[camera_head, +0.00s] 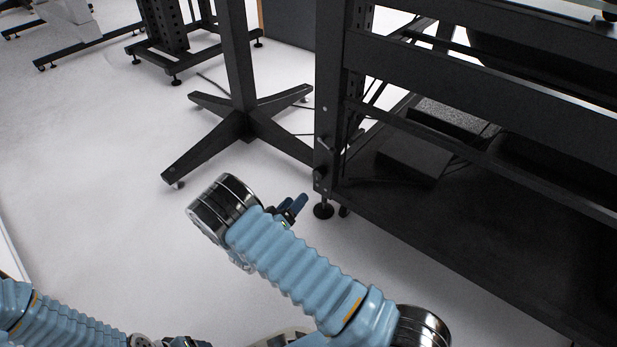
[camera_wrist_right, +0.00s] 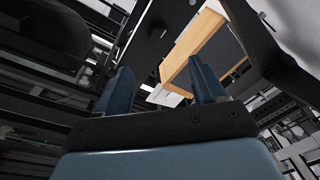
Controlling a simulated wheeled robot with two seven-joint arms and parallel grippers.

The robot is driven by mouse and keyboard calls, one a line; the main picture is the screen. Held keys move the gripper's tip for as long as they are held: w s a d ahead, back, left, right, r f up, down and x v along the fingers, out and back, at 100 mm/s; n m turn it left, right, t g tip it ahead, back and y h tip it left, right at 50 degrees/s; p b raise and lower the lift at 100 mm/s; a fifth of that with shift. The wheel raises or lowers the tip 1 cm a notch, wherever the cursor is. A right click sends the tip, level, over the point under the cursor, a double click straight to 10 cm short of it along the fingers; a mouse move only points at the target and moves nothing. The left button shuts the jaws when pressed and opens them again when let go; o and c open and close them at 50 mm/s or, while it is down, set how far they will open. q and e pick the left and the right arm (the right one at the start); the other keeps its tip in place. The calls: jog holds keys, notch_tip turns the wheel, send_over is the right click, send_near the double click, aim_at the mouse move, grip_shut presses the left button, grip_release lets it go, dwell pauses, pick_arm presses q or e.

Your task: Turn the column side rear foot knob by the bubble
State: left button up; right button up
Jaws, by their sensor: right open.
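A black levelling foot (camera_head: 323,210) stands under the near corner post of the black frame in the head view. I cannot tell whether it is the task's foot knob. My right gripper (camera_head: 297,203) has dark blue fingers just left of this foot, with a small gap of floor visible between them. In the right wrist view the right gripper (camera_wrist_right: 160,65) is open with nothing between its fingers, tilted toward dark frame parts and a wood-edged panel. No bubble level can be made out. My left arm shows at the lower left, but its gripper is out of sight.
The black frame (camera_head: 480,85) fills the right side, with a low dark shelf. A cross-shaped stand (camera_head: 240,120) with a post is behind my right arm; its small foot (camera_head: 178,185) rests on the floor. The white floor (camera_head: 90,180) at the left is clear.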

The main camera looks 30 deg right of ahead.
aim_at(318, 176)
jog(key=b+x, duration=0.1)
jog(key=x, duration=1.1)
jog(key=shift+d+b, duration=0.3)
jog(key=shift+c, duration=0.3)
jog(key=shift+s, duration=0.1)
jog(key=c, duration=1)
